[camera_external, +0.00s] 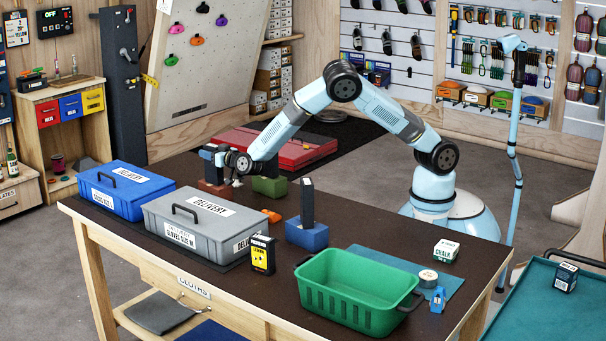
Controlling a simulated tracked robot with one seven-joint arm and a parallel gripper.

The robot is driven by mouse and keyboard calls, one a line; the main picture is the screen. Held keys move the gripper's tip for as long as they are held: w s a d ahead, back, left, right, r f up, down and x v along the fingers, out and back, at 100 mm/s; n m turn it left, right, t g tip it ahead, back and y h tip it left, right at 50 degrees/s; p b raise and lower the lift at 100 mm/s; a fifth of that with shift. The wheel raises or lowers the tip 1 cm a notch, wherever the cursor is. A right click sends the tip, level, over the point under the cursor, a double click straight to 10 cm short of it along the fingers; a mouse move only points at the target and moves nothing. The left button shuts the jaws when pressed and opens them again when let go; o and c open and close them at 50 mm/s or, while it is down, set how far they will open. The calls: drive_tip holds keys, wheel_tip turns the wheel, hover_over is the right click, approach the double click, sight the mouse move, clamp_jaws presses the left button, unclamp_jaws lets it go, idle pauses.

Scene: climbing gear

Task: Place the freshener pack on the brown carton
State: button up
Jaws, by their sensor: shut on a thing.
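My gripper (238,166) is over the far side of the dark-topped table, shut on a small dark pack (209,152), seemingly the freshener pack. No label on it can be read. The pack is upright, just above or on the brown carton (213,189), a low reddish-brown block. I cannot tell whether the two touch. My gripper's fingers are small and partly hidden in this view.
A green carton (268,187) stands right of the brown one. A blue carton (307,236) bears an upright dark pack (307,200). Grey (197,236) and blue delivery boxes (120,200), a black-yellow pack (263,256) and a green basket (350,305) stand nearer the front.

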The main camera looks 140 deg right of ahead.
drive_tip(key=o, duration=1.1)
drive_tip(key=shift+f, duration=0.1)
